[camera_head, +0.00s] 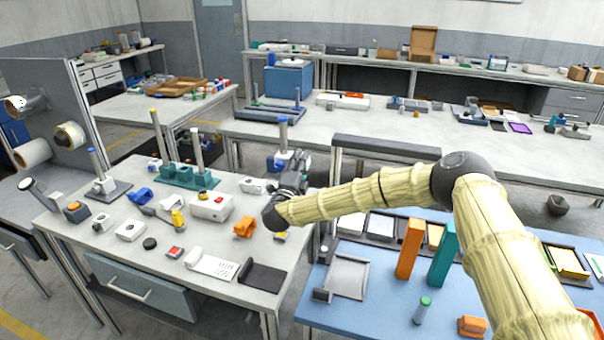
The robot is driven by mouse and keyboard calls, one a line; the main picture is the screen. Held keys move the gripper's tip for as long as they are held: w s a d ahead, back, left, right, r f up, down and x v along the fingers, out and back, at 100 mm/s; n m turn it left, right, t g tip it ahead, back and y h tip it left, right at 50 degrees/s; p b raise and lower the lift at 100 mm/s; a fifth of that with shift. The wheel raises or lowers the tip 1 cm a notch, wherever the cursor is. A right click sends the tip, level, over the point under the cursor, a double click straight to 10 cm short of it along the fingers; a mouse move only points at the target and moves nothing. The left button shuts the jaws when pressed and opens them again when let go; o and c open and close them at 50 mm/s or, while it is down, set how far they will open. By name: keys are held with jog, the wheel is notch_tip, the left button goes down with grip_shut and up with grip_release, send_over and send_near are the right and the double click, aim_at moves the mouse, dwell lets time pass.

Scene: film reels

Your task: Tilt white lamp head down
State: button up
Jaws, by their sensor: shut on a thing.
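My gripper (291,178) is a dark shape at the end of my pale yellow arm, over the right back edge of the left worktable (215,265). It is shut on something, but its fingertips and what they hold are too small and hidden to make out. A blue-capped post (283,133) stands up right behind the gripper, and I cannot tell whether they touch. A lamp-like thing (26,184) with a round end on a pale stem stands at the worktable's far left, well apart from my gripper. I cannot make out a clear white lamp head at my gripper.
The worktable holds a teal rack (190,176) with tall posts, a white box (211,206), an orange part (243,227) and a dark tray (263,276). A blue table (382,316) with orange and teal uprights lies at the front right, partly under my arm.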

jog(key=shift+a+f+t+h+b, duration=0.15)
jog(key=shift+t+b, duration=0.35)
jog(key=shift+b, duration=0.75)
jog(key=shift+d+f+t+h+b, duration=0.2)
jog(key=shift+t+b, duration=0.3)
jog(key=shift+b, duration=0.7)
jog(key=t+b, duration=0.1)
jog(key=b, duration=0.2)
jog(key=shift+r+t+h+b, duration=0.3)
jog(key=shift+t+b, duration=0.3)
jog(key=shift+b, duration=0.25)
jog(key=o, duration=1)
jog(key=shift+o, duration=0.2)
